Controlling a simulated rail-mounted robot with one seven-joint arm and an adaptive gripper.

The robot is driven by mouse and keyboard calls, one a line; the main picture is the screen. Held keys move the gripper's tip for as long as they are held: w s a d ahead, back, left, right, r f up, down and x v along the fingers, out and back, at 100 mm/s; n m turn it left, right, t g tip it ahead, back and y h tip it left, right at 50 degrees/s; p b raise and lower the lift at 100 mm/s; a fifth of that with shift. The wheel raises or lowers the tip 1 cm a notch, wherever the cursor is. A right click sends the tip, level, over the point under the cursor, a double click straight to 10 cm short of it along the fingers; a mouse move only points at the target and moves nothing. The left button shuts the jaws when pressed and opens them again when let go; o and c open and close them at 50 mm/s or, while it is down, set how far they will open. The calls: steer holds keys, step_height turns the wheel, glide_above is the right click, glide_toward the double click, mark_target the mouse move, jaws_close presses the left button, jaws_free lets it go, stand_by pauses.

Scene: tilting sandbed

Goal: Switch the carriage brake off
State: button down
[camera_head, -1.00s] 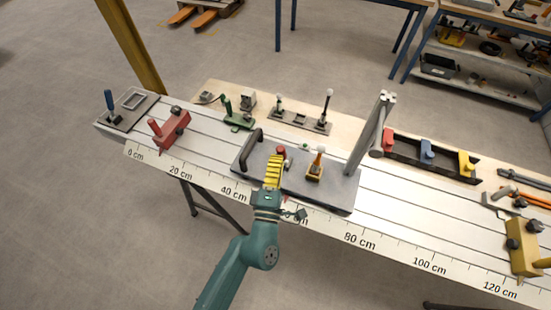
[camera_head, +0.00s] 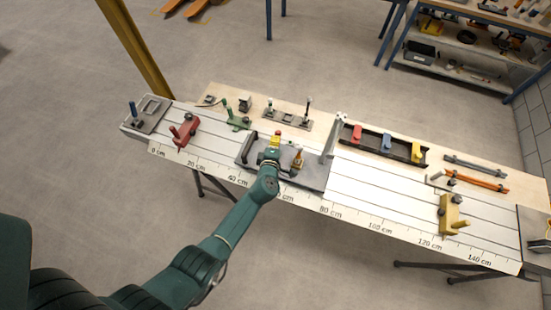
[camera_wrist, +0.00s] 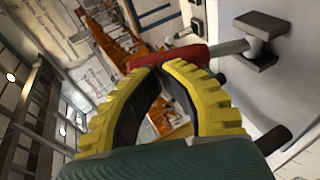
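The carriage (camera_head: 312,180) is a dark grey plate on the slotted rail bed, with a black handle (camera_head: 247,147) at its left end. A red-ended lever (camera_head: 278,132) stands on it just beyond my fingertips. In the wrist view a red grip (camera_wrist: 182,57) sits on a metal rod fixed to a grey block (camera_wrist: 262,28). An orange lever (camera_head: 298,158) stands to the right. Which one is the brake is not marked. My gripper (camera_head: 276,141) has yellow ribbed fingers; in the wrist view its tips (camera_wrist: 164,68) nearly meet at the red grip, whose contact is unclear.
A tall grey post (camera_head: 333,136) rises at the carriage's right end. A red clamp (camera_head: 185,131) stands to the left on the bed and a yellow clamp (camera_head: 450,214) to the right. Behind lies a black rack (camera_head: 350,138) with coloured blocks.

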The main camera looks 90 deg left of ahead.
steer(key=shift+a, duration=0.3)
stand_by(0.5)
steer(key=shift+d+r+p, duration=0.1)
steer(key=shift+r+p, duration=0.05)
steer(key=shift+p, duration=0.3)
steer(key=p+v, duration=0.6)
steer(key=v, duration=0.7)
steer(key=shift+r, duration=0.5)
steer(key=shift+w+d, duration=0.1)
steer(key=shift+d, duration=0.05)
